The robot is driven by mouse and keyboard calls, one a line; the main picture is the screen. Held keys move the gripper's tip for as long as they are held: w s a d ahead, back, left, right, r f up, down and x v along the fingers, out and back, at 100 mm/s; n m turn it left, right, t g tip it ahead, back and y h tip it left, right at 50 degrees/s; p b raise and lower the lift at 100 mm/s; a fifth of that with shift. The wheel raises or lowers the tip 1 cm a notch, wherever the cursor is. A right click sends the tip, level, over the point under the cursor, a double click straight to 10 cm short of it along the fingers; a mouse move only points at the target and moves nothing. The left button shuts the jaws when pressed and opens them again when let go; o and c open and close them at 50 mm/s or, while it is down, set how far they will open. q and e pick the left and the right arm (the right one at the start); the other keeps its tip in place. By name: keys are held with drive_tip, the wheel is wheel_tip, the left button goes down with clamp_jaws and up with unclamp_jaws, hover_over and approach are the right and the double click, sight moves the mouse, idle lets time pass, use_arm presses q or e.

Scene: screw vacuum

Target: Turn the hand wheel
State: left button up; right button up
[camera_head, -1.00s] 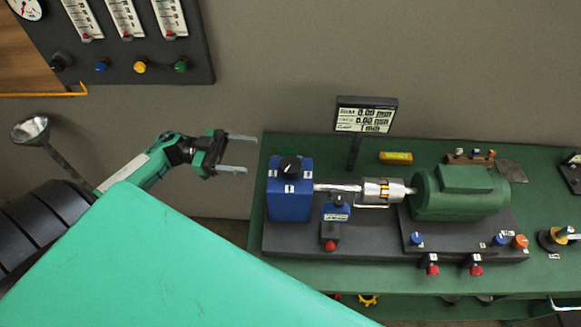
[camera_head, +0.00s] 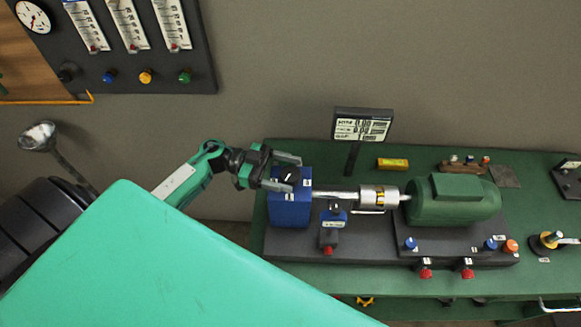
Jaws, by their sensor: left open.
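A blue box (camera_head: 290,212) stands at the left end of the machine on the green table, with a black round knob (camera_head: 290,176) on top. My left gripper (camera_head: 294,173) is open at this knob, one finger on the far side and one on the near side as seen from here. I cannot tell if the fingers touch the knob. A crank-like wheel (camera_head: 549,241) with a handle sits at the table's right edge, and a yellow wheel (camera_head: 365,301) shows below the table's front edge. My right gripper is not in view.
A silver coupling (camera_head: 374,198) joins the blue box to a green motor (camera_head: 452,200). A display (camera_head: 362,125) stands on a post behind. Red, blue and orange knobs line the machine's front. A gauge panel (camera_head: 120,75) hangs on the wall. A lamp (camera_head: 38,136) is at left.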

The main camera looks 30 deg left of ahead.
use_arm(q)
drive_tip(key=shift+w+d, duration=0.15)
drive_tip(key=shift+d, duration=0.5)
